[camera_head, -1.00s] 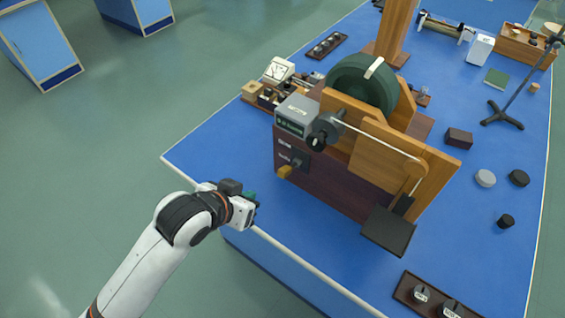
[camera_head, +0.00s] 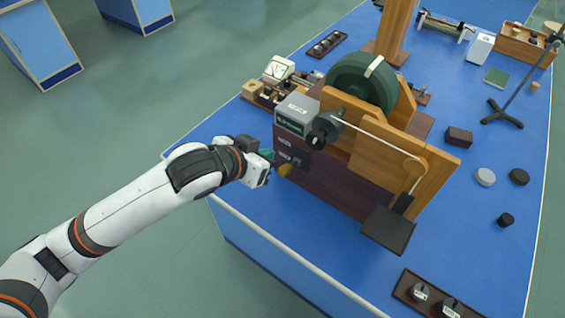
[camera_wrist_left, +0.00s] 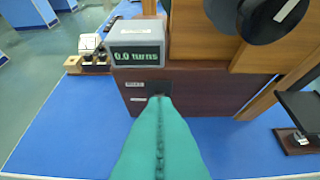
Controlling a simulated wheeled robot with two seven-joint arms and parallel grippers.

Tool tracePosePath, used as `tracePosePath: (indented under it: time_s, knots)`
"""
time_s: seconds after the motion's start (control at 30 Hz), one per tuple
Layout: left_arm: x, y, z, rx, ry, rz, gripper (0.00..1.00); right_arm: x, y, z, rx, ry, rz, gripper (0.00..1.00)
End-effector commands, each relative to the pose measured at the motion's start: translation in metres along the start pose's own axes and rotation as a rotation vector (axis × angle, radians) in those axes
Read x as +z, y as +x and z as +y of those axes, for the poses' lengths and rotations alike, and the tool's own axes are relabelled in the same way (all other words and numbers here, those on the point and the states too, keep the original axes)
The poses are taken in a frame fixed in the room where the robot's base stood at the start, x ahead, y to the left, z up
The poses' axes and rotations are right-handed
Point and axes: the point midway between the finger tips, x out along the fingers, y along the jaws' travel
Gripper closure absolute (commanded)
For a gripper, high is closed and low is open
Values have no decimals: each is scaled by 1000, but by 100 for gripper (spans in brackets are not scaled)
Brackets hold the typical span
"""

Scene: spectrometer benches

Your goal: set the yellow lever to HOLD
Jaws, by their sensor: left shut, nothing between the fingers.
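The yellow lever (camera_head: 284,170) sits low on the front of the dark red-brown machine cabinet (camera_head: 330,183), below two small label plates in the head view. My left gripper (camera_head: 269,156) has its teal fingers close to the lever's left side; I cannot tell whether they touch. In the left wrist view the shut fingers (camera_wrist_left: 160,104) point at the cabinet's dark plate and hide the lever. Two labels (camera_wrist_left: 134,84) show left of the fingertips, too small to read. My right gripper is not in view.
A grey display box (camera_wrist_left: 137,43) reading "0.0 turns" stands above the lever. A crank rod and wooden panels (camera_head: 433,190) rise to its right, with a black plate (camera_head: 388,230) at the front. The blue bench top (camera_head: 262,222) is bare before the cabinet.

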Motion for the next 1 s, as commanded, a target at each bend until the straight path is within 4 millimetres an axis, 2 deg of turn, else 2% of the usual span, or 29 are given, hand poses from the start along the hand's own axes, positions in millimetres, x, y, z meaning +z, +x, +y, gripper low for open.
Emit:
tracePosePath:
  time_s: [0.17,0.63,0.8,1.0]
  knots:
    - [1,14,0,0,-1,3,100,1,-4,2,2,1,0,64]
    - [2,101,0,0,0,1,100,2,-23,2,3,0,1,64]
    - [-26,105,0,1,0,5,100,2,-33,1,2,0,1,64]
    - [-38,108,0,-1,1,1,100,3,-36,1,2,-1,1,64]
